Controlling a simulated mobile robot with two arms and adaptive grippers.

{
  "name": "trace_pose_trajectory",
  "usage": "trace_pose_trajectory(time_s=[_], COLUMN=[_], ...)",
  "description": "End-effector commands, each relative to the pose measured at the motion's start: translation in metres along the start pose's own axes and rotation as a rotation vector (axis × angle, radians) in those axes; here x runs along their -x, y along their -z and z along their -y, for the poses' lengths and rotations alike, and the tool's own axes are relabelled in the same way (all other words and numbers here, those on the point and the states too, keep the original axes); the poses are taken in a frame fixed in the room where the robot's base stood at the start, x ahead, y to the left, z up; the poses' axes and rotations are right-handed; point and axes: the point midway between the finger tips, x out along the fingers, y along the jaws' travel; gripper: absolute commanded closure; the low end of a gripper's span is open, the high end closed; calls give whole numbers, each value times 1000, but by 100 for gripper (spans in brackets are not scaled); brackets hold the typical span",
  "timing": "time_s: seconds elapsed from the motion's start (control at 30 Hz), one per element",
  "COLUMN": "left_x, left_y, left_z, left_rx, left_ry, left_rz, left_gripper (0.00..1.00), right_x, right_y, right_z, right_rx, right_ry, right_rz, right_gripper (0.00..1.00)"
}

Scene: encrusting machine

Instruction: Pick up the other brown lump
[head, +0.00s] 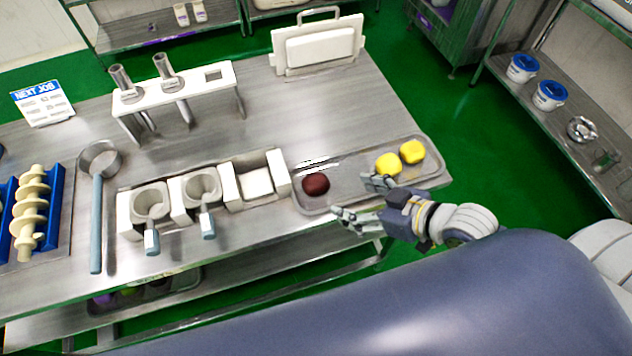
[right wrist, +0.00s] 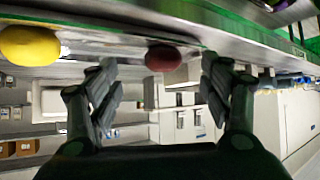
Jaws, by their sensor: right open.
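One brown lump (head: 316,183) lies near the left end of a metal tray (head: 345,192) on the steel table. Two yellow lumps, one (head: 388,163) and another (head: 412,151), lie at the tray's right end. My right gripper (head: 362,200) is open and empty, just right of the brown lump and on the near side of the tray. In the right wrist view the brown lump (right wrist: 163,58) shows beyond and between the open fingers (right wrist: 160,85), apart from them. A yellow lump (right wrist: 30,45) shows at the upper left there. My left gripper is not in view.
A ladle (head: 97,200) lies further left. A white rack with metal tubes (head: 175,90) stands behind.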

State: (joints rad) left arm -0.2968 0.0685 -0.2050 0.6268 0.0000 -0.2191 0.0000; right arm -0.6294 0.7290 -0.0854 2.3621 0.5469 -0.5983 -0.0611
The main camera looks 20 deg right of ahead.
Motion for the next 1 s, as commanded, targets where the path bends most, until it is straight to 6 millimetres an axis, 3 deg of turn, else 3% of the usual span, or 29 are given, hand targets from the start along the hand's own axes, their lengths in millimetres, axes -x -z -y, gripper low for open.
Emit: trace_pose_trajectory(time_s=[0.1,0.27,0.57,1.0], left_x=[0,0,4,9], left_y=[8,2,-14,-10], left_z=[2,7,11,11], left_rx=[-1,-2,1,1], left_ry=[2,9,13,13], left_rz=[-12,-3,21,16], left_gripper=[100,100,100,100], right_x=[4,4,-26,-58], right_y=[14,24,29,28], right_z=[-4,-6,-5,-2], right_rx=[15,13,11,12], right_ry=[28,42,41,42], right_rz=[-66,-111,-118,-114], right_gripper=[28,28,28,28])
